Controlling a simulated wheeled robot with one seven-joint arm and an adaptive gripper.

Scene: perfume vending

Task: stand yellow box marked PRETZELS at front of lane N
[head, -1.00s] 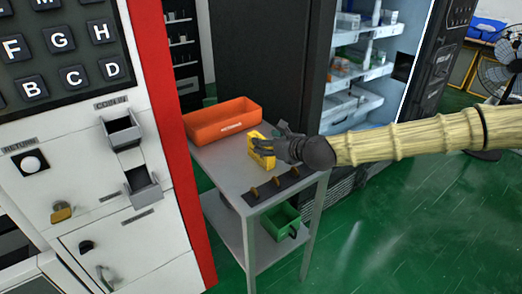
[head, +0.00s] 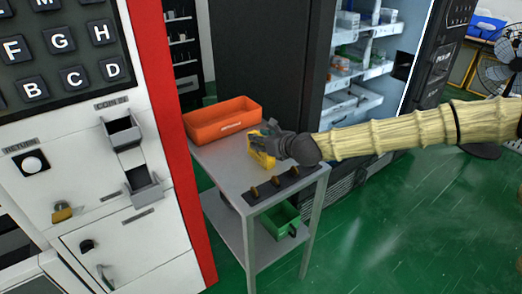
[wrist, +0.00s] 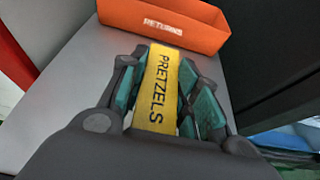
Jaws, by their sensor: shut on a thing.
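The yellow box marked PRETZELS (wrist: 158,92) is between the fingers of my gripper (wrist: 155,95) in the wrist view, its lettering facing the camera. My gripper is shut on it. In the head view the yellow box (head: 261,160) shows beside my gripper (head: 268,145), over the grey table top; whether it touches the top I cannot tell. The fingers hide part of the box. Vending shelves (head: 362,60) show in the open machine behind, but no lane marked N can be read.
An orange bin marked RETURNS (head: 222,118) stands at the back of the grey table (head: 222,168). A dark strip with several brass-coloured pegs (head: 275,182) lies along the front edge. A green bin (head: 280,220) is on the lower shelf. A white and red keypad machine stands left.

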